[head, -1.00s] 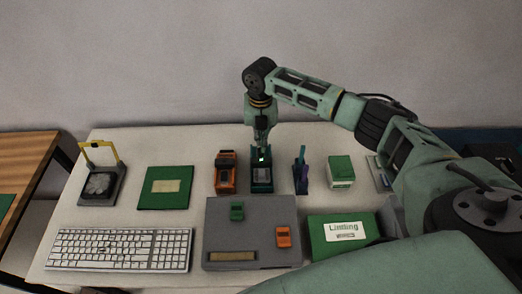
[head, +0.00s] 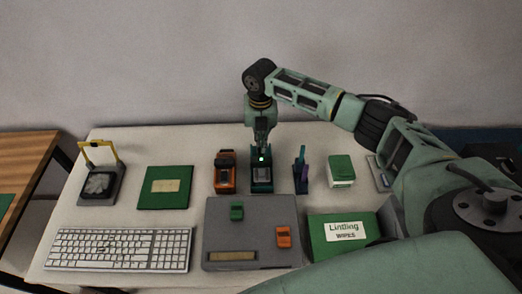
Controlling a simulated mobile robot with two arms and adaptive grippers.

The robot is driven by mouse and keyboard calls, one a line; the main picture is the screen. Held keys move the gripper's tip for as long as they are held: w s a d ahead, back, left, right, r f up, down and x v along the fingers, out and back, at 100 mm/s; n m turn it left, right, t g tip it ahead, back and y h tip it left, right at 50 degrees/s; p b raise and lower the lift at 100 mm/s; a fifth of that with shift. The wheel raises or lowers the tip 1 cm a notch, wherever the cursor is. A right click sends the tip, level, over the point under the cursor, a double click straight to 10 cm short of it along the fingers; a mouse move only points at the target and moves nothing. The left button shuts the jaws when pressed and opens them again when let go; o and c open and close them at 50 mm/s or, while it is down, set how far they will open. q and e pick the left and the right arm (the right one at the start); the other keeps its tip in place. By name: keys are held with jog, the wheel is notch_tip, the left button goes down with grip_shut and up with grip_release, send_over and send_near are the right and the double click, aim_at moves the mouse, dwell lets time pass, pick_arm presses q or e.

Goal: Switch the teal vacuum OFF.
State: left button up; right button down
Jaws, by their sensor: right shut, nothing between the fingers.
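The teal vacuum (head: 262,184) is a small dark teal block with a grey face, standing at the middle back of the table. A small pale bright spot shows near its top, just below my fingertips. My right gripper (head: 261,147) points down at the vacuum's top back part, shut and empty. It looks very close to the vacuum; I cannot tell whether it touches. The fingertips partly hide the vacuum's top, and no switch position can be read. My left gripper is out of view.
An orange device (head: 225,180) stands close on the left, a pen holder (head: 301,182) on the right. In front lies a grey panel (head: 270,208) with green and orange pieces. A keyboard (head: 119,249), green boxes and a wipes box (head: 318,238) lie around.

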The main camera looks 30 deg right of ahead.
jog(key=shift+s+f+b, duration=0.15)
jog(key=shift+f+b, duration=0.35)
jog(key=shift+f, duration=0.5)
dwell(0.3)
notch_tip(320, 180, up, 2)
jog(key=shift+r+p, duration=0.1)
jog(key=shift+p, duration=1.05)
notch_tip(320, 180, up, 5)
jog(key=p, duration=0.4)
jog(key=shift+p, duration=0.3)
